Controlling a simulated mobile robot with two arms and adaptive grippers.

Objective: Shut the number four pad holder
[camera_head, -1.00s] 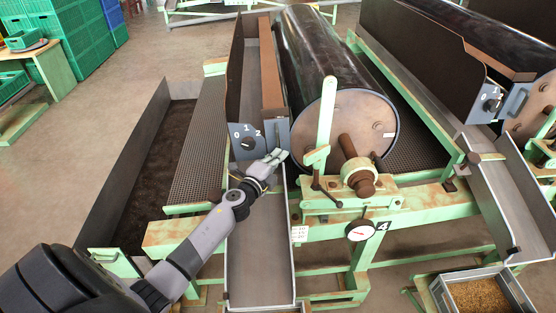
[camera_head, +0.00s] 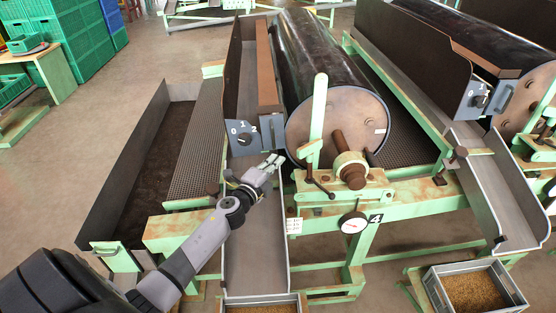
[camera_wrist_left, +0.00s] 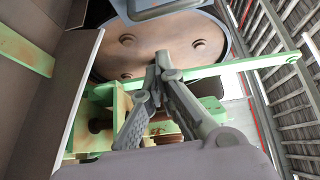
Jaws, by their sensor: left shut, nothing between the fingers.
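The number four pad holder (camera_head: 268,75) is a long brown-edged part along the left side of the black drum (camera_head: 310,50). Its grey front plate (camera_head: 239,139) has a dial marked 0, 1, 2 and a handle at its right side. A "4" label (camera_head: 375,218) is on the green frame below the drum. My left gripper (camera_head: 278,160) is shut and empty, just below and in front of the plate, over the metal chute. In the left wrist view its closed fingertips (camera_wrist_left: 163,60) lie in front of the drum's end disc, below a grey part. My right gripper is out of view.
A green lever (camera_head: 318,110) and a brown shaft stand in front of the drum, right of my gripper. The metal chute (camera_head: 255,250) lies below. A crate of grain (camera_head: 432,290) is at the lower right. A neighbouring drum machine is at the right.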

